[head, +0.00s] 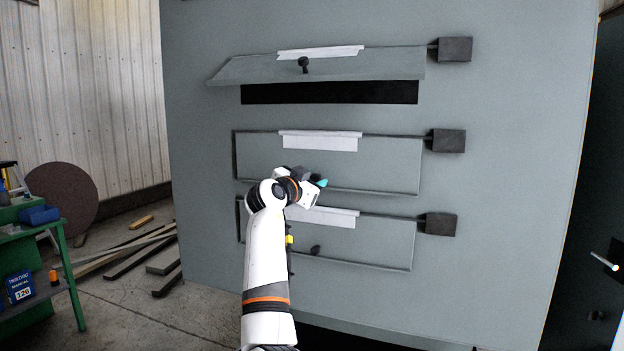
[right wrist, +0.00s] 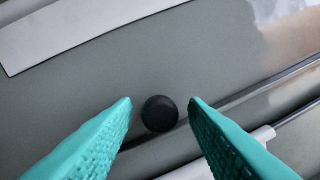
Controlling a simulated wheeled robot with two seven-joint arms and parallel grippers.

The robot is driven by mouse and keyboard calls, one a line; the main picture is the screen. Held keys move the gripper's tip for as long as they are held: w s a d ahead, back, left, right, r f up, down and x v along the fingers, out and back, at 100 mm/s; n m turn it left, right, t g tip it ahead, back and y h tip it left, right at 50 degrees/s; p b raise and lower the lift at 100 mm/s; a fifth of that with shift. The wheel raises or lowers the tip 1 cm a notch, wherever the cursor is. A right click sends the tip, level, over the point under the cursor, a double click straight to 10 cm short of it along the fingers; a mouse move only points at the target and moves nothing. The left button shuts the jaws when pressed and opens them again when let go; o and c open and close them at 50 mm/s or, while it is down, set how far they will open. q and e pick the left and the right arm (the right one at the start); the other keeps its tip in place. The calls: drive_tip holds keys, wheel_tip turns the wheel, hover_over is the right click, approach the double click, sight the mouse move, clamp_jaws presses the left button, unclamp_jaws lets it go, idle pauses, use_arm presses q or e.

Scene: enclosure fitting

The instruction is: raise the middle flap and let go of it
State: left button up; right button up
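The middle flap (head: 390,165) is a grey panel lying flat in its frame, with a white label strip (head: 320,142) along its top edge. Its round black knob (right wrist: 159,113) shows in the right wrist view near the flap's lower edge; in the head view my arm hides it. My right gripper (head: 321,183) is in front of the flap's lower part. In the right wrist view its teal fingers (right wrist: 160,105) are open, one on each side of the knob, with gaps to it. My left gripper is not in view.
The upper flap (head: 350,67) is tilted outward above a dark opening (head: 330,93). The lower flap (head: 375,242) is closed, with a black knob (head: 315,250). Dark blocks (head: 449,141) stick out right of each flap. A green bench (head: 35,250) stands at the left.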

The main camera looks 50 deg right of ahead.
drive_tip(key=shift+c, duration=0.6)
clamp_jaws()
